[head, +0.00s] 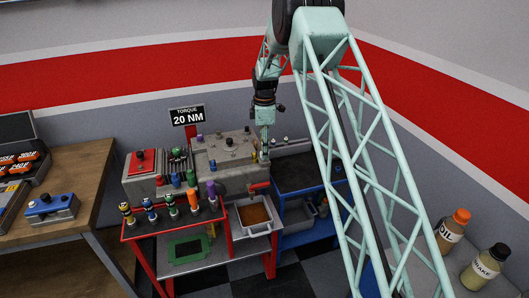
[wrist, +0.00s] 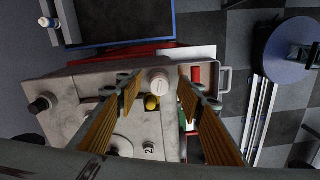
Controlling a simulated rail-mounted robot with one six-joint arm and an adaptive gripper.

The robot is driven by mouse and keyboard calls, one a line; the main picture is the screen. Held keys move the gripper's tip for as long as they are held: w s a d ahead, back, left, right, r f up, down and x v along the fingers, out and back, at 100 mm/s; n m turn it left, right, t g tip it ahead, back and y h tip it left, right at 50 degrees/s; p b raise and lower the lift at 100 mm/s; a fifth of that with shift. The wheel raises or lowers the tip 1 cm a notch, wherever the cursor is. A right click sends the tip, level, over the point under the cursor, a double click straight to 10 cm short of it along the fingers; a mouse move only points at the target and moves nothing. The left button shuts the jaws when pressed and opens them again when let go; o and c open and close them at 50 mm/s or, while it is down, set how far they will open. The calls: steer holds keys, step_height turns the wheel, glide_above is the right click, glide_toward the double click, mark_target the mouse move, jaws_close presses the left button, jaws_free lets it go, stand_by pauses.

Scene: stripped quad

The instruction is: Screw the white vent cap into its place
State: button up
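In the wrist view a round white cap (wrist: 158,82) with faint marks on top lies between the two fingers of my gripper (wrist: 158,88), near the edge of a grey metal housing (wrist: 80,92). The fingers are apart, with a gap on each side of the cap. I cannot tell whether the cap is level with the fingertips or below them. A yellow round part (wrist: 151,103) sits right beside it. In the head view my gripper (head: 265,145) points down over the right end of the grey housing (head: 228,152); the cap is too small to pick out there.
Several knobs and caps stand up from the housing. A red cart (head: 175,228) holds several coloured upright items. A tray of brown liquid (head: 246,230) and a dark-topped blue cart (head: 305,178) stand near my gripper. A wooden bench (head: 85,190) is at left.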

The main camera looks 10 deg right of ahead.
step_height(320, 180, up, 11)
stand_by(0.7)
steer(key=shift+r, duration=0.1)
steer(key=s+r+m+t+b, duration=0.15)
steer(key=s+r+m, duration=0.25)
steer(key=s+r, duration=1.05)
steer(key=s+r+m+t+b, duration=0.15)
steer(key=s+r+m, duration=0.25)
steer(key=s+r, duration=1)
steer(key=s+f+m+b, duration=0.2)
steer(key=s+m, duration=0.2)
steer(key=s, duration=1.7)
steer(key=s+f+m+b, duration=0.1)
steer(key=s+f+m, duration=0.1)
steer(key=s, duration=0.8)
steer(key=s+f+m+t+b, duration=0.1)
steer(key=s+f, duration=0.3)
steer(key=s, duration=0.5)
steer(key=shift+s+a+m, duration=0.25)
steer(key=shift+s+m, duration=0.15)
steer(key=shift+m, duration=0.3)
